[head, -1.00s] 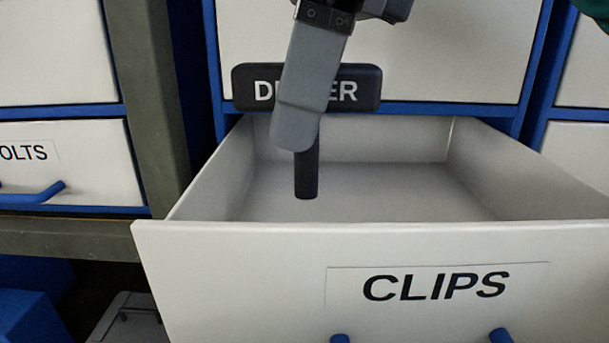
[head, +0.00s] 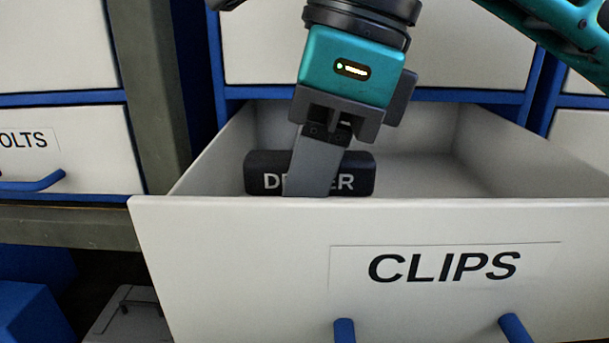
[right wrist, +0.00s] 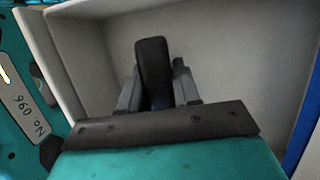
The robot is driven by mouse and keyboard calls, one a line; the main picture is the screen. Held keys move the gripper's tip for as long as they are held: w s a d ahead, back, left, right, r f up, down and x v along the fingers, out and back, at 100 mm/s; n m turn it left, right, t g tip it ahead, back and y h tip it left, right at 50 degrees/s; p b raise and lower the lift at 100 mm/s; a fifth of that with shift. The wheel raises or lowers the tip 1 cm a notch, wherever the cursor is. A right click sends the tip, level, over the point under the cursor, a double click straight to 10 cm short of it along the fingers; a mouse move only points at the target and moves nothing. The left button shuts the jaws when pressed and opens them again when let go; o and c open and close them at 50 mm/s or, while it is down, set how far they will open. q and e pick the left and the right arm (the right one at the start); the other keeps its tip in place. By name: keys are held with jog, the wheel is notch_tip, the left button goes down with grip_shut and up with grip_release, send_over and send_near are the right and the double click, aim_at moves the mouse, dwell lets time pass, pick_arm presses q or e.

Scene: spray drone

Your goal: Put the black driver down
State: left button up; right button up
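The black driver (head: 355,176), with white lettering on its thick handle, is inside the open drawer labelled CLIPS (head: 235,255), behind its front panel. My right gripper (head: 316,185) reaches down into the drawer with its fingers around the middle of the handle, covering part of the lettering. In the right wrist view the driver (right wrist: 152,72) sits between the two fingers (right wrist: 156,98), which appear closed on it. The front panel hides the driver's lower part, so I cannot tell whether it touches the drawer floor. My left gripper is not in view.
The right part of the drawer floor (head: 430,172) is bare. The drawer's side walls and front panel surround the gripper. A closed drawer labelled OLTS, partly cut off (head: 90,165), is at the left, past a grey post (head: 150,90).

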jog(key=o, duration=0.5)
jog(key=shift+c, duration=0.2)
jog(key=shift+r+p, duration=0.25)
jog(key=shift+p, duration=0.05)
jog(key=p+v, duration=0.1)
jog(key=v, duration=1)
jog(key=shift+r, duration=0.2)
jog(key=shift+d+r, duration=0.1)
jog(key=shift+r, duration=0.1)
